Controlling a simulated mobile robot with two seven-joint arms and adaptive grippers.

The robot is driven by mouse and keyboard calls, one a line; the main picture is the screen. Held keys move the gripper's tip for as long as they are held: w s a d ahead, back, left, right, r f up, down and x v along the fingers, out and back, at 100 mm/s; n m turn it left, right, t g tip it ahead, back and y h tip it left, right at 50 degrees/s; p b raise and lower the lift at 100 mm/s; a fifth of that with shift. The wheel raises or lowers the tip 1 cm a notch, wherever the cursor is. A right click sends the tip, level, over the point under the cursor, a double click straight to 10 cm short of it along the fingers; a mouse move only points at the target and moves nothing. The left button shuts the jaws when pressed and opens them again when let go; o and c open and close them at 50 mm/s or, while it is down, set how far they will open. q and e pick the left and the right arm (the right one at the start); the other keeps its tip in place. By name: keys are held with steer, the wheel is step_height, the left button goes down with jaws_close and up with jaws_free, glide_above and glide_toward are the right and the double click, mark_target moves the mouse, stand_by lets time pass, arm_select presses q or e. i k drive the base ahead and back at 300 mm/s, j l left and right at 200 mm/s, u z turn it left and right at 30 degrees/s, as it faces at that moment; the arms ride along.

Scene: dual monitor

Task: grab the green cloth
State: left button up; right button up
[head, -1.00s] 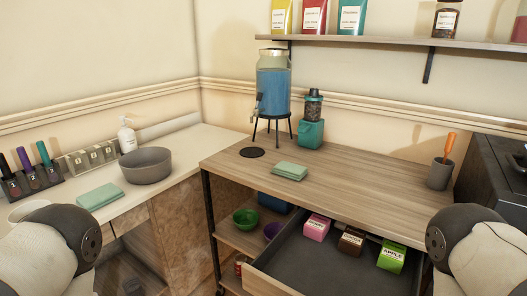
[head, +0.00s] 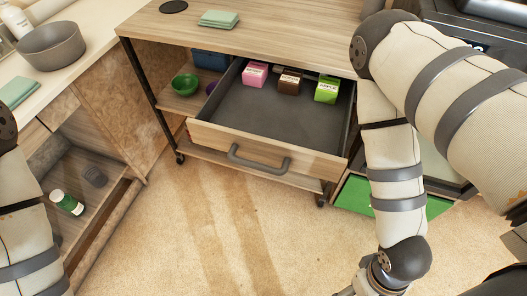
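A folded green cloth (head: 218,18) lies flat on the wooden cart top (head: 290,32), near its back left. A second folded green cloth (head: 17,91) lies on the pale counter at the left edge of the head view. My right arm hangs down in front of the cart's right side. Only a small part of my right gripper (head: 347,291) shows at the bottom edge, low over the floor and far from both cloths. Its fingers are mostly cut off. My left arm is at the left edge, and its gripper is outside the picture.
An open drawer (head: 262,160) with a grey handle juts from the cart, holding pink, brown and green boxes (head: 327,89). A grey bowl (head: 52,45) stands on the counter. Below it, an open drawer holds a green-and-white container (head: 66,202). Floor (head: 220,220) is clear before the cart.

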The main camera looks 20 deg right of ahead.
mark_target(219, 19)
steer(key=i+j+z, duration=0.35)
steer(key=j+z, duration=0.2)
steer(key=i+j+z, duration=0.1)
steer(key=j+z, duration=0.15)
steer(key=j, duration=0.2)
steer(key=j+z, duration=0.3)
steer(key=i+j, duration=0.05)
steer(key=j, duration=0.05)
